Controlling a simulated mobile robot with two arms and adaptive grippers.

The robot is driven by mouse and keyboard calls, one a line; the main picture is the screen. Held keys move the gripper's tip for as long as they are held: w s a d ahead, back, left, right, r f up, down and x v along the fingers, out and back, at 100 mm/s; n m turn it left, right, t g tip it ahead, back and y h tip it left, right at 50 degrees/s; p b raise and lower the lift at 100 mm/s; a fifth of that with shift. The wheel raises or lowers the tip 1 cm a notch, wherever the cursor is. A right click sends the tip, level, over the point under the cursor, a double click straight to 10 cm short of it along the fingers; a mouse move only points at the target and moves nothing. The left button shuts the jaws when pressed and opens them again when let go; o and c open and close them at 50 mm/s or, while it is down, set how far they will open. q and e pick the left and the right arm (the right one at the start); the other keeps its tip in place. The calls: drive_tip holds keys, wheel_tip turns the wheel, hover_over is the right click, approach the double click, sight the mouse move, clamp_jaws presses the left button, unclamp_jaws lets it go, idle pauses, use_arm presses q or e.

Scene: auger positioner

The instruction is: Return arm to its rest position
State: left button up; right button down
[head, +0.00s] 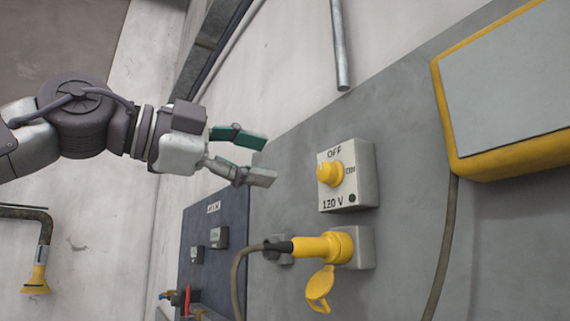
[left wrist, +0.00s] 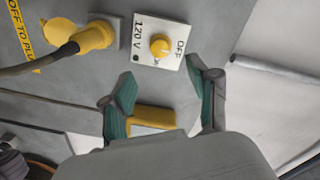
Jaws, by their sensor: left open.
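My left arm comes in from the left in the head view, and its gripper (head: 262,160) is open and empty, apart from the wall panel. The left wrist view shows the same gripper (left wrist: 165,95) with its two green-padded fingers spread. Beyond the fingers is a switch box with a yellow knob (head: 330,173), marked OFF and 120 V. The switch box also shows in the left wrist view (left wrist: 143,42). Below it a yellow plug (head: 315,247) with a cable sits in its socket, with a yellow flap hanging open. My right gripper is in neither view.
A yellow-framed grey panel (head: 510,90) stands at the upper right with a cable hanging from it. A metal pipe (head: 340,45) runs down the wall at the top. A dark blue panel (head: 213,240) stands behind the plug. A yellow-ended pipe (head: 38,265) is at lower left.

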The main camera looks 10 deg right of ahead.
use_arm(q)
drive_tip(key=shift+s+a, duration=0.2)
drive_tip(key=shift+a, duration=0.3)
